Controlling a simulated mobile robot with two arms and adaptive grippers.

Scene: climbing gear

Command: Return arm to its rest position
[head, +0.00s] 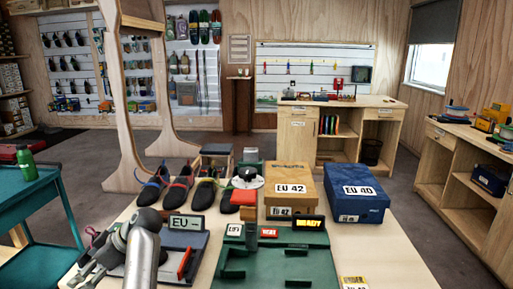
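One of my arms shows in the head view at the lower left, and I take it as my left arm. Its grey links rise from the bottom edge and bend over the near left part of the table (385,262). My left gripper (92,262) seems to be at the left end of that arm, low by the table's left edge. It is small and partly hidden by the arm, so I cannot tell whether its fingers are open or shut. No held object is visible. My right arm and gripper are not in view.
Several climbing shoes (206,188) stand behind a grey tray (197,240) with an "EU" sign. A green tray (275,262) lies at centre. A tan box (291,184) and a blue box (355,195) stand behind it. A teal cart (40,205) is at left. The table's right is mostly clear.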

